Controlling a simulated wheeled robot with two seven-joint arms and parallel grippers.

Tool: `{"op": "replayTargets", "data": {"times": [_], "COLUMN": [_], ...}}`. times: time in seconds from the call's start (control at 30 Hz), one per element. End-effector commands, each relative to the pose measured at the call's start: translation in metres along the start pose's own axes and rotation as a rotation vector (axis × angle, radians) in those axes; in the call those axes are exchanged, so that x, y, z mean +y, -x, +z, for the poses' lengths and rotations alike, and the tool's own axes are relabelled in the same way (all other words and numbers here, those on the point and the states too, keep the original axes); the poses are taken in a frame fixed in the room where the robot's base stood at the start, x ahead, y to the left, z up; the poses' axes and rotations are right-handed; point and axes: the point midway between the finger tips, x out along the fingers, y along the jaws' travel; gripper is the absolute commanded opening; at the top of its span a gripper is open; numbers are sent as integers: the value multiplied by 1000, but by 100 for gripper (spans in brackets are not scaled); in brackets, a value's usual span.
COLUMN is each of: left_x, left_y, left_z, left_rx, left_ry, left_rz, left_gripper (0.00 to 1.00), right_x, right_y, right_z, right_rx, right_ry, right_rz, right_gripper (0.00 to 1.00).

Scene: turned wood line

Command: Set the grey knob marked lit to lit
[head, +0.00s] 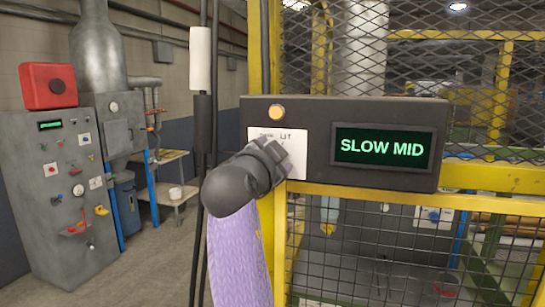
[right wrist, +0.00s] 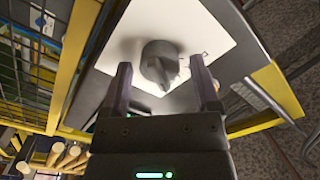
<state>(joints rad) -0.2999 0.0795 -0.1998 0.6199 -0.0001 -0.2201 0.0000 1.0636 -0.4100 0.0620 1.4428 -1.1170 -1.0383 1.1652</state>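The grey knob (right wrist: 158,66) sits on a white label plate (head: 299,168) on the dark control box (head: 318,112). The plate's top shows the word "Lit"; the rest is largely covered. In the head view my right gripper (head: 270,157) hides the knob. In the right wrist view the white plate (right wrist: 206,27) lies behind the knob. The right gripper's two fingers stand apart, one on each side of the knob, with a visible gap on both sides. The knob has a raised ridge; its exact setting is unclear. My left gripper is out of view.
The box carries an orange round button (head: 277,112) and a green-lettered display (head: 383,148) reading "SLOW MID". A yellow frame with wire mesh (head: 430,65) stands behind it. A grey machine cabinet (head: 40,165) with a red box (head: 48,85) stands at left. Dark cables hang beside the post.

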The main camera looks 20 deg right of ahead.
Motion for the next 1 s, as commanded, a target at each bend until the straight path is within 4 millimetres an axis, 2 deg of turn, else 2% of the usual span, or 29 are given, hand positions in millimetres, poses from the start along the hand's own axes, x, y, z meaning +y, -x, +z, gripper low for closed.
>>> {"op": "replayTargets", "data": {"times": [0.27,0.37,0.47,0.7,0.83,1.0], "left_x": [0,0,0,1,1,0], "left_y": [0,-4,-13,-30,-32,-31], "left_z": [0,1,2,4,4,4], "left_rx": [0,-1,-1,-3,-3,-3], "left_ry": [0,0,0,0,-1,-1], "left_rz": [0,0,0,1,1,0], "left_gripper": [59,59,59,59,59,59], "right_x": [0,1,2,2,1,0], "right_y": [0,6,25,82,97,100], "right_z": [0,1,2,2,1,0], "right_rx": [0,3,3,2,1,0], "right_ry": [1,2,0,1,1,1], "right_rz": [0,-1,-3,-3,-1,0], "right_gripper": [87,87,87,87,87,87]}}
